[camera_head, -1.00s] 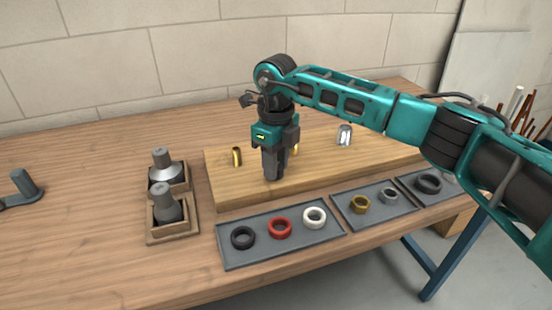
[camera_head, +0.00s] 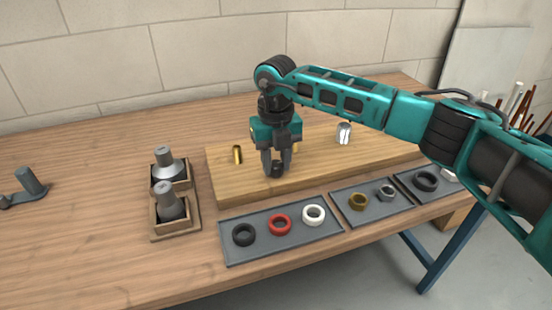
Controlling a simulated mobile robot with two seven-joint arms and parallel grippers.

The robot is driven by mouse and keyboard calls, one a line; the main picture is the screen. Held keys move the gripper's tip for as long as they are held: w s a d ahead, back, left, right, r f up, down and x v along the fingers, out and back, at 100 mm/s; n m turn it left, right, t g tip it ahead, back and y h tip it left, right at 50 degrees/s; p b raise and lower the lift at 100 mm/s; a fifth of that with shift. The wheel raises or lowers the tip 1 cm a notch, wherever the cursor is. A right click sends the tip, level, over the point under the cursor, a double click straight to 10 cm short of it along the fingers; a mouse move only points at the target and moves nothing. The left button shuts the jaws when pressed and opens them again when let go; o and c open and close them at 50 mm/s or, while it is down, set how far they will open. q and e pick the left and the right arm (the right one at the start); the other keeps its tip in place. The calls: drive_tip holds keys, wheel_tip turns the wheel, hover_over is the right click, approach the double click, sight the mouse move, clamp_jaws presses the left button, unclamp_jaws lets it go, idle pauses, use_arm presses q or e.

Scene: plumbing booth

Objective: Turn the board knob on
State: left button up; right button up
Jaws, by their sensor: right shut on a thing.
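The wooden board (camera_head: 228,184) lies on the workbench. A small dark knob (camera_head: 277,170) stands on the board near its front edge. My right gripper (camera_head: 276,165) points straight down over the board, with one finger on each side of the knob, and is shut on it. The fingers partly hide the knob, and I see no mark that tells its setting. My left gripper is not in view.
Brass stubs (camera_head: 237,155) and a chrome fitting (camera_head: 344,134) stand on the board. Grey trays with rings (camera_head: 280,224) lie in front. Two grey-topped pieces (camera_head: 168,203) sit in wooden holders at left.

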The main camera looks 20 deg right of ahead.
sight(276, 164)
idle(0.4)
drive_tip(key=o, duration=1)
drive_tip(key=shift+o, duration=0.2)
drive_tip(key=shift+r, duration=0.1)
wheel_tip(276, 164, up, 13)
